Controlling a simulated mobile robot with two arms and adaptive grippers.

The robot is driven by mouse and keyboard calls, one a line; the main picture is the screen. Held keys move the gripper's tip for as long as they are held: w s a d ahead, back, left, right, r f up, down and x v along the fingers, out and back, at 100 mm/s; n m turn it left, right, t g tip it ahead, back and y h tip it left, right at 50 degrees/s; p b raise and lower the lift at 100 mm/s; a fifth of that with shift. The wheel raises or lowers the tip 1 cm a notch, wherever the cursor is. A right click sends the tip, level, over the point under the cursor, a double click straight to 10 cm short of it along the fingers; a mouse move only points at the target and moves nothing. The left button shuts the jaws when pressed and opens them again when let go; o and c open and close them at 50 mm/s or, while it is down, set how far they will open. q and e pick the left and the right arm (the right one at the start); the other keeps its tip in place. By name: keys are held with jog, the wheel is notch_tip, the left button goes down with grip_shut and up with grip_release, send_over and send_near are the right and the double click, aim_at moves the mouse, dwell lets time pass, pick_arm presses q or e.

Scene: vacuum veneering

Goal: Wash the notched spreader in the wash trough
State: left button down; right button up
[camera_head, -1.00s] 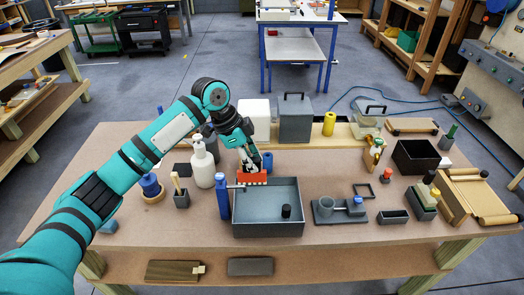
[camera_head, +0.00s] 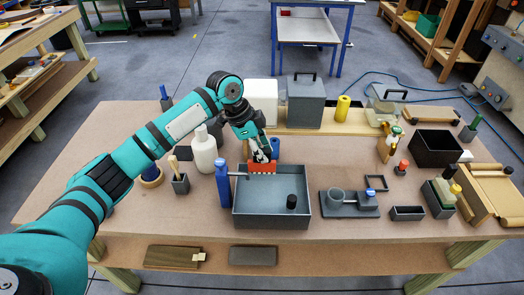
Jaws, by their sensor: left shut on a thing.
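The notched spreader (camera_head: 262,168) is a small orange-red piece with a toothed lower edge. My left gripper (camera_head: 261,155) is shut on it from above and holds it over the back left part of the wash trough. The wash trough (camera_head: 271,220) is a grey, open, rectangular tray on the bench. Whether the spreader touches the trough's back wall or floor I cannot tell. A blue bottle or tap-like post (camera_head: 223,184) stands at the trough's left wall, with a thin spout reaching over the trough. A small black cylinder (camera_head: 291,202) stands inside at the right. My right gripper is not in view.
A grey box (camera_head: 305,103) and white box (camera_head: 263,100) stand behind.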

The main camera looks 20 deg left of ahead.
aim_at(260, 173)
pick_arm(q)
jog(key=shift+f+b, duration=0.65)
jog(key=shift+f, duration=0.1)
notch_tip(260, 173, down, 2)
jog(key=shift+f+b, duration=0.1)
jog(key=shift+b, duration=1.05)
jog(key=shift+f+b, duration=0.9)
jog(key=shift+f, duration=2.35)
